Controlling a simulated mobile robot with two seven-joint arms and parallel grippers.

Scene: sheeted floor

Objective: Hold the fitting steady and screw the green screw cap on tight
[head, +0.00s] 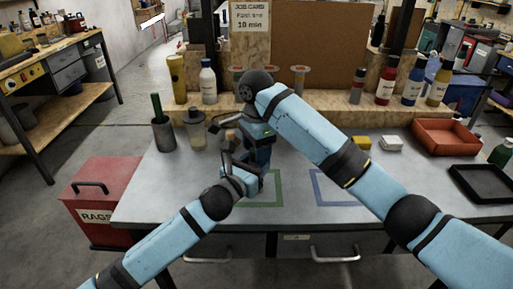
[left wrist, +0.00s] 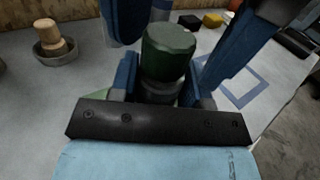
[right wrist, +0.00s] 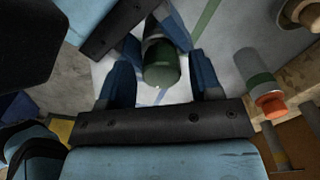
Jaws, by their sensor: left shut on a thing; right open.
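The green screw cap (left wrist: 169,53) stands upright on top of the dark grey fitting (left wrist: 160,91) in the left wrist view. My left gripper (head: 246,178) is shut on the fitting, low beside the green square on the bench. My right gripper (head: 263,151) is above it, pointing down. In the right wrist view the cap (right wrist: 162,68) lies between the right gripper's two blue fingers, which stand open with gaps on both sides. In the head view my arms hide most of the fitting and cap. I cannot tell how far the cap is seated.
A green outlined square (head: 268,203) and a blue outlined square (head: 335,203) mark the grey bench. Bottles line the back shelf. A dark cup (head: 163,134) stands left.

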